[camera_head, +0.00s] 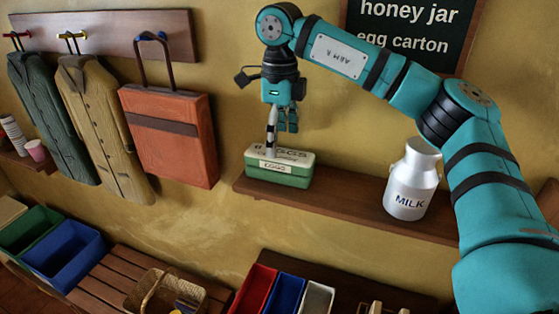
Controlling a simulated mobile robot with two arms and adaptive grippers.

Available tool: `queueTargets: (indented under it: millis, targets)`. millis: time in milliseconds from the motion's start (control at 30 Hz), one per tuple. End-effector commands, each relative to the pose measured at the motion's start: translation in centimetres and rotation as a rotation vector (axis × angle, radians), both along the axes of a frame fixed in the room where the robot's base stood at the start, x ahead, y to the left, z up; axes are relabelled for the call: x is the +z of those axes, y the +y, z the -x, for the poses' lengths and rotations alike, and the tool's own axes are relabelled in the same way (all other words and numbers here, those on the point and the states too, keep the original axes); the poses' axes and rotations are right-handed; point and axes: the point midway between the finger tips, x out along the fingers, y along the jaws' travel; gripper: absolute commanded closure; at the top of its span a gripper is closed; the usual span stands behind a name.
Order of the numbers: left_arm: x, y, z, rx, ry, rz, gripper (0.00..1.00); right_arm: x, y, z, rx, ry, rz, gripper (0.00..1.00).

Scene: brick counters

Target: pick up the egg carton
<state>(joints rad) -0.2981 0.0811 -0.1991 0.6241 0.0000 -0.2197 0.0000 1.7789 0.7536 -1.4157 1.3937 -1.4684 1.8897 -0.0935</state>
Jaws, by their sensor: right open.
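The egg carton (279,177) is a green box with a pale lid marked "EGGS". It sits on the left end of the brown wooden wall shelf (335,204). My right gripper (281,138) points down over the carton and is open. One pale finger reaches down to the lid, in front of its lettering; I cannot tell if it touches. Nothing shows between the fingers. My left gripper is not in view.
A white milk can (408,184) stands on the same shelf at right, with bare shelf between. A chalkboard (413,30) lists honey jar and egg carton. Coats and an orange bag (172,136) hang at left. Coloured bins (64,252) and a basket (165,296) sit below.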

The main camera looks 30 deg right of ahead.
Motion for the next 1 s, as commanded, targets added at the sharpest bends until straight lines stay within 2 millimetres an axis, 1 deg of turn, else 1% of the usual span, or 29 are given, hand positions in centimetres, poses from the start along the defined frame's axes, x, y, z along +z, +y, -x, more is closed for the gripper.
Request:
queueTargets:
  millis: [33, 67, 167, 333, 400, 500, 600, 767, 867, 1000]
  targets:
    - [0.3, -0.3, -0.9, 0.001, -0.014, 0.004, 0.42, -0.2, 0.0, 0.0, 0.001, 0.000, 0.000, 0.15]
    - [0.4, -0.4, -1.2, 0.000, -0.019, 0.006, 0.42, -0.3, 0.0, 0.0, 0.001, -0.001, -0.001, 0.15]
    - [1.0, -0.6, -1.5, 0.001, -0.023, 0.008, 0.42, -0.9, -0.1, -0.1, 0.000, 0.001, 0.001, 0.15]
    - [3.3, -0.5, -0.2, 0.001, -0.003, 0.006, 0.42, -3.0, -0.4, -0.6, 0.001, 0.005, 0.001, 0.15]
    - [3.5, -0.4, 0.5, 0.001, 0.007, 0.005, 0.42, -4.3, -0.4, -0.7, 0.001, 0.004, 0.001, 0.15]
    - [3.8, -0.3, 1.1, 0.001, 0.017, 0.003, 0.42, -5.3, -0.3, -0.7, 0.001, 0.001, 0.000, 0.15]
    - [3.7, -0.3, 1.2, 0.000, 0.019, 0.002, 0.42, -5.7, -0.3, -0.7, 0.001, -0.001, -0.001, 0.15]
    - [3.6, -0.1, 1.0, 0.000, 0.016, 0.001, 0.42, -5.8, -0.3, -0.7, 0.001, -0.001, -0.001, 0.15]
    - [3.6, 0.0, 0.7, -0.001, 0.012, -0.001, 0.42, -5.7, -0.3, -0.7, 0.001, -0.001, -0.001, 0.27]
    - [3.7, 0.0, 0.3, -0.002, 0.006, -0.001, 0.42, -5.7, -0.3, -0.7, 0.001, -0.001, -0.001, 0.45]
